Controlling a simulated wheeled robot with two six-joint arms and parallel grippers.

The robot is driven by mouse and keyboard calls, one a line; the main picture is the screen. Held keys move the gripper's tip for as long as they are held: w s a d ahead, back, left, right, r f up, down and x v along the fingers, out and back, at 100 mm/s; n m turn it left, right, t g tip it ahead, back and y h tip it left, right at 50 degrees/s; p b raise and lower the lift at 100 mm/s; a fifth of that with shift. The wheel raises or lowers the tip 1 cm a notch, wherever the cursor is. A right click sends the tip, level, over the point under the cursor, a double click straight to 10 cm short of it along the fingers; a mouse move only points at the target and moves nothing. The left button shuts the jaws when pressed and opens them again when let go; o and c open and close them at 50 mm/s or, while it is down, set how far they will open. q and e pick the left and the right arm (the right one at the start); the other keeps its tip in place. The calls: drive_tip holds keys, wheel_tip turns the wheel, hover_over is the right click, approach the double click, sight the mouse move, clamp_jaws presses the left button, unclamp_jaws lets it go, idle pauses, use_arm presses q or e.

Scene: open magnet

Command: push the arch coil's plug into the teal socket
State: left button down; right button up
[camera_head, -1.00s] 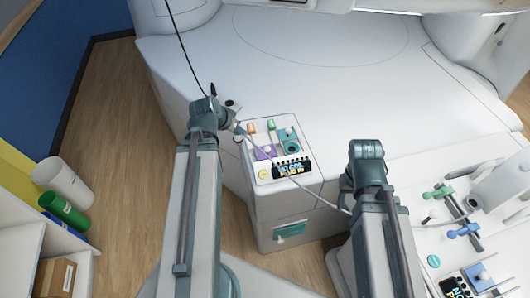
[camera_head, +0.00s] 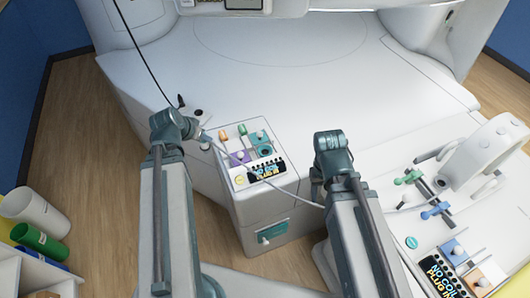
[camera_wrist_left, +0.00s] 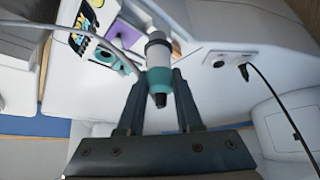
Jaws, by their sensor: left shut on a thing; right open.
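The plug (camera_wrist_left: 159,78) shows in the left wrist view as an upright piece with a white body, teal band and dark end. My left gripper (camera_wrist_left: 158,92) is shut on it. The teal socket (camera_wrist_left: 103,55) lies to the left of the plug, apart from it in that view. In the head view the teal socket (camera_head: 264,151) sits on the white pedestal's panel, to the right of my left gripper (camera_head: 192,127). The white arch coil (camera_head: 484,150) stands on the bench at the right. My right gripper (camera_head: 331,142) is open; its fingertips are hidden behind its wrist.
The panel also has a purple socket (camera_head: 239,158), coloured knobs and a small display (camera_head: 267,169). A thin grey cable (camera_head: 300,199) sags past the pedestal's front toward the right arm. A black cable (camera_head: 143,52) hangs beyond my left gripper. Green and blue clamps stand on the right bench.

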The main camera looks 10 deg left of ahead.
use_arm(q)
drive_tip(key=shift+r+p, duration=3)
drive_tip(key=shift+r, duration=0.35)
drive_tip(key=w+d, duration=1.3)
drive_tip(key=d, duration=0.4)
drive_tip(key=shift+w+d, duration=0.3)
drive_tip(key=shift+d, duration=0.1)
drive_tip(key=shift+f, duration=0.15)
wheel_tip(320, 180, down, 16)
drive_tip(key=b, duration=1.6)
drive_tip(key=shift+f+b, duration=0.15)
drive_tip(key=shift+b, duration=0.2)
drive_tip(key=shift+f+b, duration=1.7)
